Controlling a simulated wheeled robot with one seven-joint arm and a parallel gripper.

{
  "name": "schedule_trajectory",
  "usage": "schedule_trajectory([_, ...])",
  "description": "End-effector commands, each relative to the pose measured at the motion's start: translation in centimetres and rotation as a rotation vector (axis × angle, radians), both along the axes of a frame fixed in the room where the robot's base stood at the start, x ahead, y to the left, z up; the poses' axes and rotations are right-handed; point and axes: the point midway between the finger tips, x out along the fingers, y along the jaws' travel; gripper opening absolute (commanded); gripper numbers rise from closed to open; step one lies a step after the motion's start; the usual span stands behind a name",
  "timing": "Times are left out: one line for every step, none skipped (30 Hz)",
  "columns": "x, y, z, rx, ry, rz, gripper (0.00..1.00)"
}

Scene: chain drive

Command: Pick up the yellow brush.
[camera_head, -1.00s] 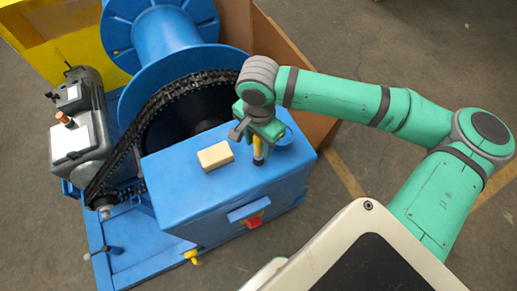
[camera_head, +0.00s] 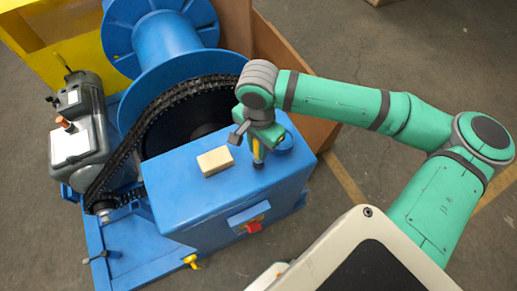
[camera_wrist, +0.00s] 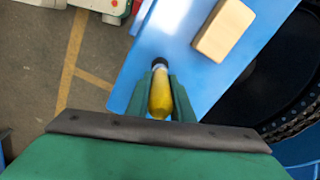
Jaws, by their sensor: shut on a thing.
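The yellow brush (camera_head: 257,151) stands roughly upright at the right part of the blue box top, with a dark lower end. My gripper (camera_head: 258,146) is above it, with its fingers on either side of the brush's yellow part. In the wrist view the yellow brush (camera_wrist: 160,94) lies between the two green fingers of my gripper (camera_wrist: 161,98), which are shut on it. Its dark end points away from the gripper, over the blue surface. Whether that end touches the surface I cannot tell.
A tan block (camera_head: 215,161) lies on the blue box (camera_head: 210,195), left of the brush. A black chain (camera_head: 150,115) runs around a large wheel behind the box, close to my gripper. A grey motor (camera_head: 85,140) stands at the left.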

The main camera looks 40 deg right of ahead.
Motion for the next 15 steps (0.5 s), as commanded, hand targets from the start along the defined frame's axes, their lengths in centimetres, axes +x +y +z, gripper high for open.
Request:
schedule_trajectory([0.0, 0.0, 0.6, -0.001, -0.001, 0.000, 0.00])
schedule_trajectory([0.0, 0.0, 1.0, -0.001, -0.001, 0.000, 0.00])
schedule_trajectory([0.1, 0.0, 1.7, -0.001, -0.003, 0.001, 0.00])
schedule_trajectory([0.1, 0.0, 2.3, -0.001, -0.003, 0.001, 0.00])
schedule_trajectory([0.1, 0.0, 3.0, -0.002, -0.002, 0.000, 0.00])
schedule_trajectory([0.1, 0.0, 4.0, -0.002, -0.003, 0.000, 0.00])
schedule_trajectory([0.1, 0.0, 4.8, -0.003, -0.003, 0.001, 0.00])
schedule_trajectory([0.1, -0.1, 5.6, -0.003, -0.003, 0.000, 0.00])
schedule_trajectory([0.1, 0.0, 6.7, -0.003, -0.003, 0.001, 0.00])
schedule_trajectory([0.1, 0.0, 7.5, -0.002, -0.003, 0.001, 0.00])
schedule_trajectory([0.1, 0.0, 8.4, -0.002, -0.004, 0.001, 0.00])
schedule_trajectory([0.1, 0.0, 9.4, -0.003, -0.003, 0.002, 0.00])
schedule_trajectory([0.1, 0.0, 10.1, -0.002, -0.003, 0.002, 0.00])
schedule_trajectory([0.1, 0.0, 10.9, -0.003, -0.003, 0.001, 0.00])
schedule_trajectory([0.1, 0.0, 11.8, -0.002, -0.002, 0.001, 0.00])
